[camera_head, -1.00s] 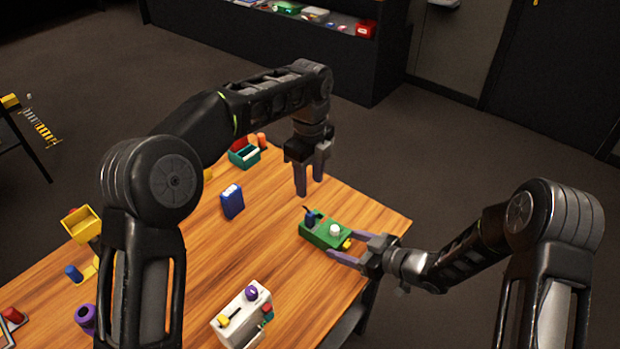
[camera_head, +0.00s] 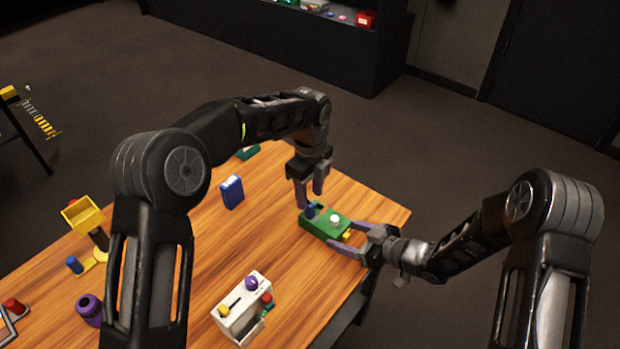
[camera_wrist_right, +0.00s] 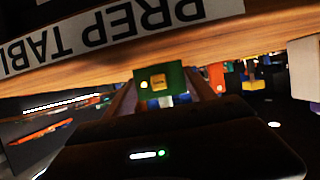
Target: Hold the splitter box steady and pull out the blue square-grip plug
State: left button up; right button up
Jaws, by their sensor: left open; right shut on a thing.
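The green splitter box (camera_head: 322,227) lies near the table's right edge, with a white round knob (camera_head: 334,218) on top and a yellow part (camera_head: 347,235) at its right end. The blue plug (camera_head: 310,211) stands up at the box's left end; its grip shape is too small to make out. My right gripper (camera_head: 342,236) is shut on the box from the right. The right wrist view shows the box's green end (camera_wrist_right: 172,74) between its fingers. My left gripper (camera_head: 310,199) is open and points down just above the plug, with one finger close beside it. I cannot tell whether they touch.
A white panel (camera_head: 240,312) with a purple ball stands at the front. A blue box (camera_head: 232,192), a yellow bin on a stand (camera_head: 84,217) and a purple cup (camera_head: 89,309) are to the left. The wood between the blue box and white panel is clear.

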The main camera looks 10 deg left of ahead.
aim_at(310, 204)
pick_arm(q)
jog(key=shift+f, duration=2.05)
jog(key=shift+c, duration=0.3)
grip_shut()
